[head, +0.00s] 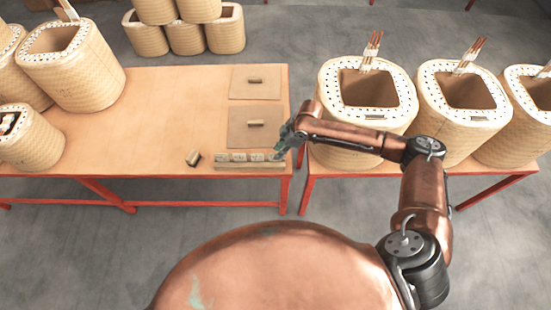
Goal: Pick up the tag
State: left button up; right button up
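Several small pale tags (238,157) stand in a row on a long tan holder (240,166) at the front right of the left table. My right gripper (280,151) is at the right end of this row, by the rightmost tag (257,157) that I can make out clearly. It is small and dark here, and its fingers partly cover that end of the row. I cannot tell whether it is open, shut or touching a tag. My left gripper is not in view.
A small block (193,157) lies left of the holder. Two square sheets (240,140) (240,93) with small pieces on them lie behind it. Large coils (340,140) stand on the right table, close to my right arm. More coils (85,85) stand at left.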

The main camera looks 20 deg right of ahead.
jog(key=x, duration=0.3)
jog(key=shift+w+a+f, duration=0.15)
jog(key=shift+w+f, duration=0.05)
jog(key=shift+f, duration=0.1)
jog(key=shift+c, duration=0.4)
grip_shut()
